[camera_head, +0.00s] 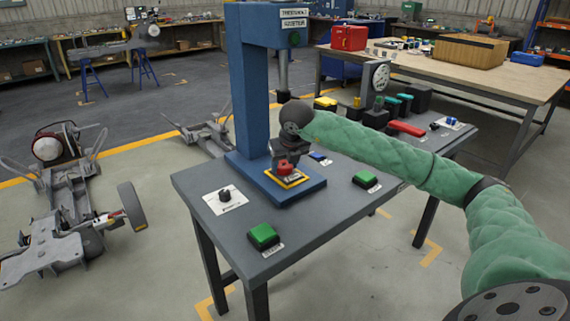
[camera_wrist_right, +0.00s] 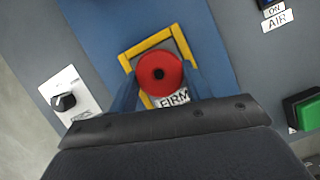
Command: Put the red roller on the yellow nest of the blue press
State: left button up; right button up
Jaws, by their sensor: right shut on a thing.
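The blue press (camera_head: 252,90) stands on a dark grey table, its base plate (camera_head: 310,190) on the tabletop. The yellow nest (camera_head: 303,179) is a square frame on that base; it also shows in the right wrist view (camera_wrist_right: 148,44). The red roller (camera_head: 285,168) is at the nest, seen end-on with a dark centre hole in the right wrist view (camera_wrist_right: 159,84). My right gripper (camera_head: 284,163) is shut on the roller, over the nest. Whether the roller touches the nest floor I cannot tell. My left gripper is not in view.
Green buttons (camera_head: 263,236) (camera_head: 366,179) sit near the table's front edge. A black knob on a white plate (camera_head: 225,198) is left of the press. A red handle (camera_head: 407,128) and several blocks lie at the right. The press column rises behind the nest.

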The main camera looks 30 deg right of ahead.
jog(key=shift+f, duration=0.25)
jog(key=o, duration=1.2)
jog(key=v, duration=0.3)
jog(key=shift+s+r, duration=0.1)
jog(key=shift+r, duration=0.05)
jog(key=s, duration=0.4)
jog(key=s+a+b, duration=0.1)
jog(key=s, duration=0.2)
jog(key=s+a+b, duration=0.1)
jog(key=s, duration=0.3)
jog(key=shift+s+a, duration=0.1)
jog(key=shift+s, duration=0.2)
